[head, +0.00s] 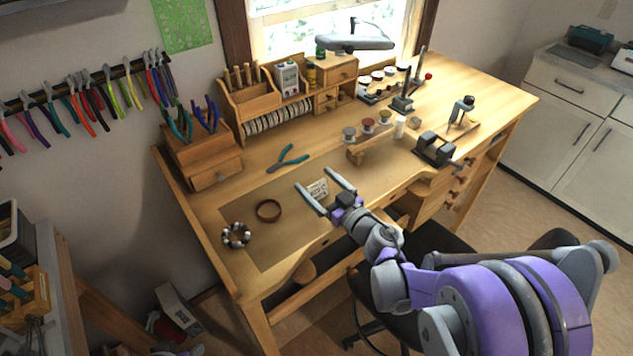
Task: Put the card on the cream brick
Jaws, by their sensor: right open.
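My right gripper (313,177) reaches in over the front of the wooden workbench, open, with its two fingers spread wide. A small cream piece with dark marks (317,188) shows between the fingers, on or just above the bench mat. It is too small to tell whether it is the card, the cream brick, or one on top of the other. No second cream piece shows clearly apart from it. It does not look gripped. My left gripper is not in view.
On the mat (290,240) lie a brown ring (268,210) and a beaded bracelet (236,235). Teal pliers (288,159) lie behind the gripper. A small stand with jars (368,137) and a dark vise (435,149) stand to the right. The mat's front is clear.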

